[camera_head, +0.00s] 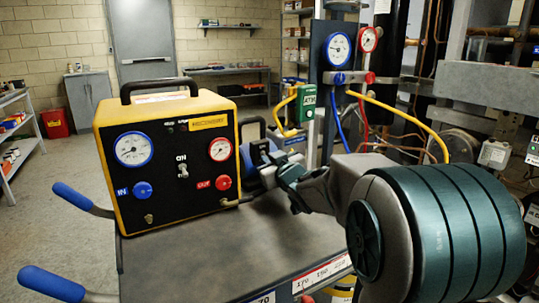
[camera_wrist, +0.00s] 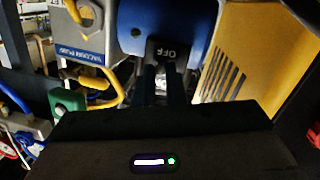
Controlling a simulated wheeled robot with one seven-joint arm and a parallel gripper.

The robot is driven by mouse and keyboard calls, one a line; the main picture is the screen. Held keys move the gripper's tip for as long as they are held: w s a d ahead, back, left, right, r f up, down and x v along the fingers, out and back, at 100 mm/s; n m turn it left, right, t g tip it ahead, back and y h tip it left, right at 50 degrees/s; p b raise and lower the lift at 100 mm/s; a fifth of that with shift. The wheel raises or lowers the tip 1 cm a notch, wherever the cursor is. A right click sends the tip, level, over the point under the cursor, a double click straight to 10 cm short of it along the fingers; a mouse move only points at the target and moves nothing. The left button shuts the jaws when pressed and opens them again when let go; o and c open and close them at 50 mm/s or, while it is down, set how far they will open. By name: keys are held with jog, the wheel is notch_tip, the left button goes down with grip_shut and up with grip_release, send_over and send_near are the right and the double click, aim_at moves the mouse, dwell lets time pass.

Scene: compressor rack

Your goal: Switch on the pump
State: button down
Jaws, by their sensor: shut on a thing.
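The blue pump (camera_head: 246,166) stands on the cart top, just right of the yellow unit and partly hidden by it and by my gripper. In the wrist view the pump's blue body (camera_wrist: 204,22) fills the upper middle, with a black switch (camera_wrist: 168,50) lettered OFF. My gripper (camera_wrist: 164,72) has its two dark fingers at this switch, shut on it, and their tips cover its lower part. In the head view my gripper (camera_head: 268,160) reaches in from the right at the pump.
The yellow unit (camera_head: 168,160) with gauges stands close to the left of my gripper. Gauges (camera_head: 338,46) and red, blue and yellow hoses (camera_head: 410,108) are behind my arm. The cart top (camera_head: 200,255) is bare in front.

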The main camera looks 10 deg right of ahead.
jog(key=shift+a+r+g+p, duration=0.1)
jog(key=shift+r+g+p, duration=0.75)
jog(key=shift+p, duration=2.2)
jog(key=g+p, duration=0.1)
jog(key=p, duration=0.5)
jog(key=r+n+g+h+p, duration=0.1)
jog(key=g+p, duration=0.1)
jog(key=p, duration=0.5)
jog(key=g+h+p, duration=0.1)
jog(key=g+p, duration=0.1)
jog(key=p, duration=0.4)
jog(key=shift+w+a+r+g+p, duration=0.15)
jog(key=shift+w+g+p, duration=0.1)
jog(key=shift+p, duration=0.05)
jog(key=shift+g+p, duration=0.3)
jog(key=shift+p, duration=0.5)
jog(key=shift+f+g+p, duration=0.2)
jog(key=shift+g+p, duration=0.1)
jog(key=shift+p, duration=0.35)
jog(key=c, duration=1.5)
grip_release()
jog(key=shift+w+a, duration=0.1)
jog(key=shift+a, duration=0.05)
jog(key=shift+r, duration=0.1)
jog(key=shift+r, duration=0.1)
